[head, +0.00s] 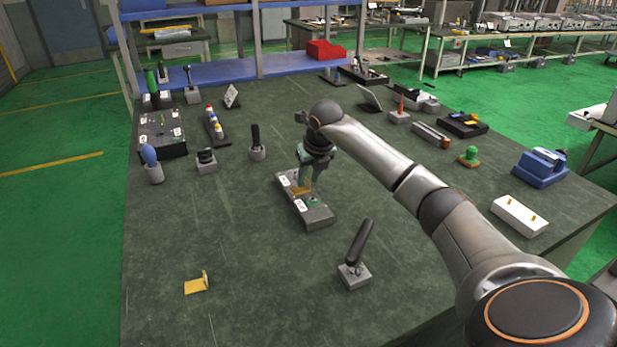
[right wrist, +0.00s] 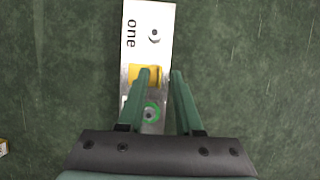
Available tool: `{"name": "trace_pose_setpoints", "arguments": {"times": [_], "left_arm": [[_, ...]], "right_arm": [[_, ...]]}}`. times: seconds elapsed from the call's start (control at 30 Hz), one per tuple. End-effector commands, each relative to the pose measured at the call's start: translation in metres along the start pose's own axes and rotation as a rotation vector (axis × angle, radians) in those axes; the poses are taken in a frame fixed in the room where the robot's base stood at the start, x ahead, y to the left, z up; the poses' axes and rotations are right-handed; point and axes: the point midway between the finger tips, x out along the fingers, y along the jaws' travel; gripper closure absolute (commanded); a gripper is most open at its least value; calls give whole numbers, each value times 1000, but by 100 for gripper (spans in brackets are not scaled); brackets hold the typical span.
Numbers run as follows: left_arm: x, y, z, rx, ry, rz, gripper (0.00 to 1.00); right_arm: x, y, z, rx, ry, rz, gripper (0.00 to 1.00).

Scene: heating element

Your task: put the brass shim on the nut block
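The nut block (head: 318,217) is a long grey block on the table, below my right gripper. In the right wrist view the nut block (right wrist: 152,45) carries a label "one", a stud or nut at the far end and a green ring nearer me. The yellow brass shim (right wrist: 137,73) lies across the block between these two, seemingly flat on it; it also shows in the head view (head: 300,190). My right gripper (right wrist: 159,74) points down with its fingers apart. The left finger covers part of the shim and the right finger is beside it. My left gripper is out of view.
A bent yellow piece (head: 196,284) lies at the front left. A black handle in a grey base (head: 354,273) stands right of the block. Several tools in holders stand farther back, and a white block (head: 519,214) lies at the right. The front left table is mostly clear.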

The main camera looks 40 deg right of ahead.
Motion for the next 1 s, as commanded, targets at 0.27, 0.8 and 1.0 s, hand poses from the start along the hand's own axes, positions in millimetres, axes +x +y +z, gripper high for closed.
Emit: {"name": "trace_pose_setpoints", "arguments": {"times": [0.27,0.8,1.0], "left_arm": [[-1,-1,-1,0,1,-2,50],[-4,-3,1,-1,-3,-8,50],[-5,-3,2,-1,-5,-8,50]], "right_arm": [[-48,0,2,-2,-7,0,66],[-121,0,0,-1,-1,0,66],[-121,0,0,0,-1,0,66]]}}
